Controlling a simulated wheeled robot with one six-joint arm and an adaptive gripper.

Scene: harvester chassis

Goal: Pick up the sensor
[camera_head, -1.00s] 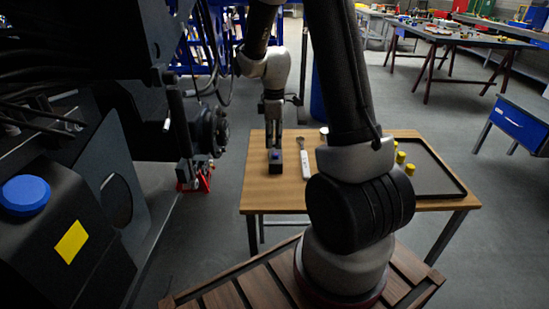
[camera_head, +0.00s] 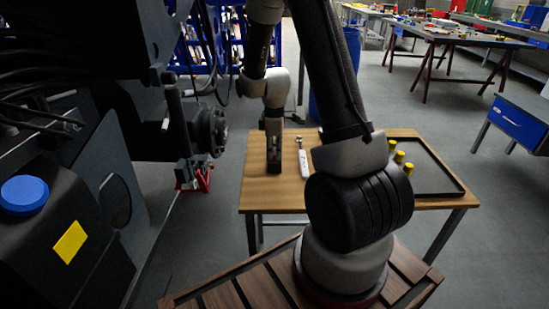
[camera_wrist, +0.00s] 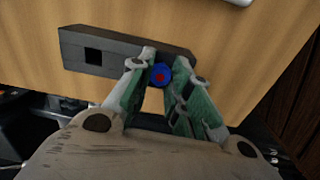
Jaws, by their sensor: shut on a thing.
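The sensor (camera_wrist: 160,75) shows in the wrist view as a small blue round part with a red centre. My gripper (camera_wrist: 160,82) is shut on it, with one green-padded finger on each side. The sensor is at the right part of a dark block (camera_wrist: 114,44) with a square hole at its left end. I cannot tell whether the sensor is clear of the block. In the head view my gripper (camera_head: 274,150) points down at the dark block (camera_head: 274,167) on the wooden table (camera_head: 262,195), and the sensor is hidden there.
A pale long tool (camera_head: 303,160) lies just right of the block. A black tray (camera_head: 440,160) with yellow cylinders (camera_head: 400,157) is at the table's right. The dark machine chassis (camera_head: 75,200) stands close on the left. The table's front left is clear.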

